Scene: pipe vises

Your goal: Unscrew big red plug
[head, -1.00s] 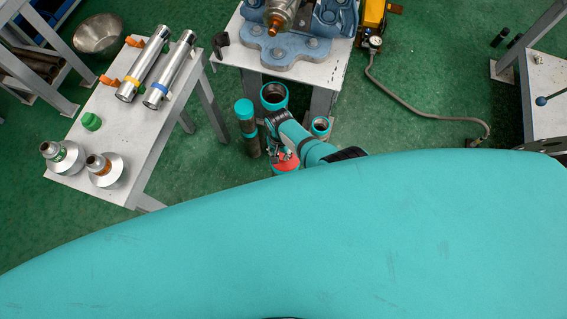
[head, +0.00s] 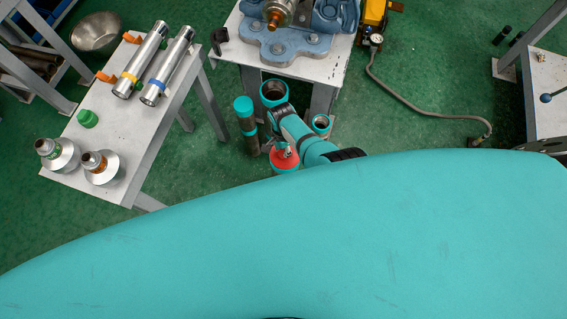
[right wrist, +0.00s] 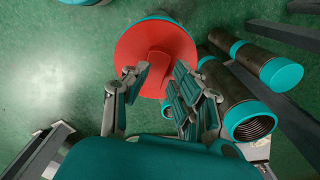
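The big red plug (head: 285,162) is a round red disc at the end of a teal-rimmed pipe, among upright pipes on the floor. In the right wrist view the plug (right wrist: 180,45) faces me, with a raised red tab (right wrist: 156,66) across its middle. My right gripper (head: 283,149) is over the plug. In the wrist view my right gripper (right wrist: 161,72) has its fingers apart on either side of the tab, with a visible gap. Contact with the tab cannot be made out. My left gripper is not in view.
Teal-ended pipes (head: 246,125) and an open teal socket (head: 274,92) stand close to the plug. A vise table (head: 230,55) is behind. A side table (head: 130,165) at left holds metal cylinders and fittings. A hose (head: 420,105) lies on the green floor at right.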

